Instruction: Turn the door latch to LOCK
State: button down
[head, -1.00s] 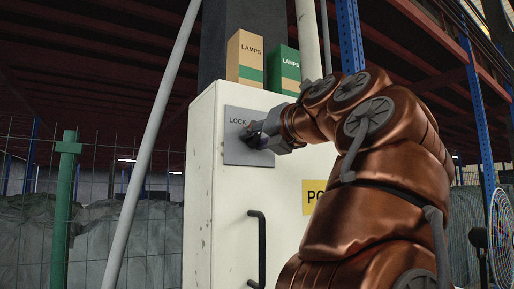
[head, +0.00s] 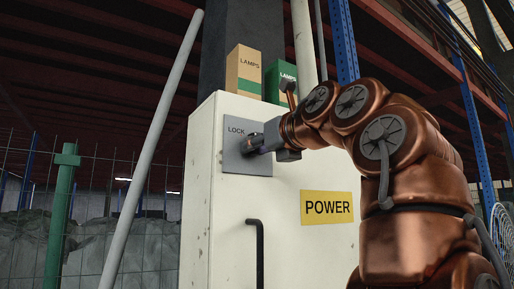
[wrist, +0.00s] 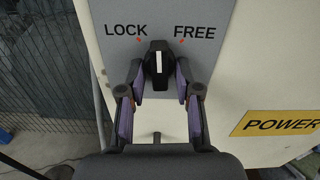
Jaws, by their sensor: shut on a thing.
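The latch is a black knob (wrist: 159,60) with a white pointer line, on a grey plate (wrist: 215,75) marked LOCK at left and FREE at right, each with a small red mark. In the wrist view the pointer stands about upright, between the two marks. My gripper (wrist: 159,76) is shut on the knob, one purple-padded finger on each side. In the head view my gripper (head: 252,145) is at the grey plate (head: 235,165) on the white cabinet door, and its fingers hide most of the knob.
The white cabinet (head: 220,210) has a black bar handle (head: 259,250) below the plate and a yellow POWER sign (head: 327,208) at right. Two LAMPS boxes, one brown (head: 245,72) and one green (head: 280,82), stand on top. A slanted pale pole (head: 150,150) stands left of the cabinet.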

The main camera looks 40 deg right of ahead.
jog(key=shift+r+n, duration=0.1)
jog(key=shift+n, duration=1.7)
dwell(1.3)
jog(key=shift+d+n+p, duration=0.15)
jog(key=shift+n+p, duration=1.1)
jog(key=shift+n, duration=1.05)
jog(key=c, duration=0.8)
grip_release()
jog(key=s, duration=0.8)
jog(key=s+a, duration=0.1)
jog(key=s, duration=0.3)
